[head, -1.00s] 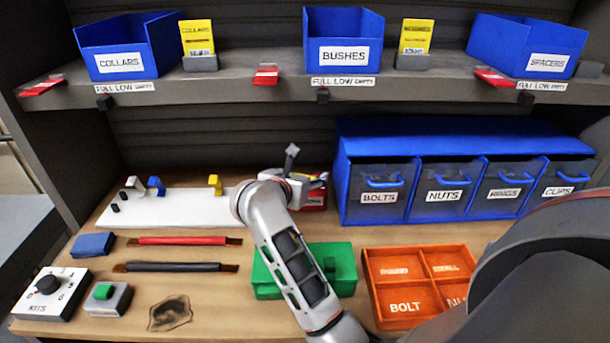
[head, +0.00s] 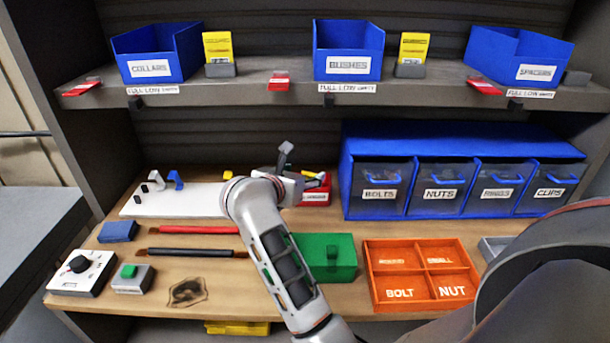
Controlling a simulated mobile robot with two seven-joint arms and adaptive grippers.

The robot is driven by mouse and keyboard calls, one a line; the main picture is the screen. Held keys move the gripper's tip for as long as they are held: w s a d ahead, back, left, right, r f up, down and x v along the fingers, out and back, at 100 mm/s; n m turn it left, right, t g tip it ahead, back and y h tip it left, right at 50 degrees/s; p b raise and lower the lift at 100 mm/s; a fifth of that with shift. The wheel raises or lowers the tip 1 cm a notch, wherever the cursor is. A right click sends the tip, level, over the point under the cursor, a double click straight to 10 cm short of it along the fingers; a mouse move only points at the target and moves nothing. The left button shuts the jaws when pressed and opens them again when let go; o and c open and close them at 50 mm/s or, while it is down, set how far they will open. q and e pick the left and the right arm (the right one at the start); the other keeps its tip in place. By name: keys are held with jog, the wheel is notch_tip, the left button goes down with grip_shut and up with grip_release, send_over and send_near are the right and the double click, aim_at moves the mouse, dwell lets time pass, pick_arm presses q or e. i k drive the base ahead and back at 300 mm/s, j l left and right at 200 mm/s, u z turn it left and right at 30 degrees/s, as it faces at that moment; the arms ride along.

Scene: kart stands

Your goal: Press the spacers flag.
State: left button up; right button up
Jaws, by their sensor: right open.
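The spacers bin (head: 519,58) is a blue open box at the right of the upper shelf, labelled SPACERS. A small red flag (head: 483,87) lies at the shelf's front edge, just left of this bin's label. My left gripper is not in view.
Other red flags lie by the collars bin (head: 157,54) and bushes bin (head: 348,51). The upper shelf (head: 220,95) overhangs the bench. Blue drawers (head: 440,192) stand under it at the right. A green box (head: 330,260) and orange tray (head: 425,270) sit in front.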

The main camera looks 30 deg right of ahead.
aim_at(475, 81)
jog(key=k+j, duration=0.2)
jog(key=j, duration=0.2)
jog(key=k+j, duration=0.2)
jog(key=j, duration=0.2)
jog(key=k+j, duration=0.2)
jog(key=j, duration=0.2)
